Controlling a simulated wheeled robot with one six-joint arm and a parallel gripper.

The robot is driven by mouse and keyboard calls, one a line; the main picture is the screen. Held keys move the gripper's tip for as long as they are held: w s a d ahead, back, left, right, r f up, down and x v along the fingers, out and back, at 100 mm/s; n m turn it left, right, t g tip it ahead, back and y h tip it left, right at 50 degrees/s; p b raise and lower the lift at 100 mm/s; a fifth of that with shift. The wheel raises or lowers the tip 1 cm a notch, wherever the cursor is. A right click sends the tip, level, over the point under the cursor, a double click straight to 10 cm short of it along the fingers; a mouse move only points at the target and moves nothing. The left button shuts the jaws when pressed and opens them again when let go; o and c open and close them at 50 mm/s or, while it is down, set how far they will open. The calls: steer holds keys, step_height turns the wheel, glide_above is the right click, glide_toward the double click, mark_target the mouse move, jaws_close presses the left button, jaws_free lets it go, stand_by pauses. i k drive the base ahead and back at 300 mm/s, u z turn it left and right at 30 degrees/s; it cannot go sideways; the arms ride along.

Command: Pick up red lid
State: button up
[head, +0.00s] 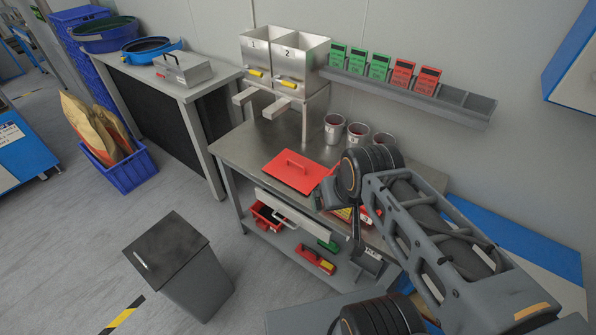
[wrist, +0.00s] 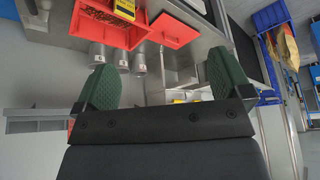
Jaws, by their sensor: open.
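The red lid (head: 286,178) is a flat red sheet with a raised handle, lying on the steel worktable (head: 243,150) left of my arm in the head view. In the wrist view the lid (wrist: 176,34) shows near the top, right of a red bin (wrist: 82,22) with brown pieces inside. My gripper (wrist: 160,80) has its two green-padded fingers spread wide with nothing between them, apart from the lid. In the head view my arm hides much of the red bin and the table's right part.
Several metal cups (head: 334,129) stand at the table's back. Two numbered steel hoppers (head: 287,62) stand at its back left. A wall rail (head: 400,88) carries green and red cards. A grey bin (head: 181,268) stands on the floor. Bare tabletop lies left of the lid.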

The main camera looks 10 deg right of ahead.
mark_target(302, 174)
steer(key=u, duration=1.95)
steer(key=i, duration=1.15)
steer(key=z, duration=2.6)
steer(key=i, duration=0.5)
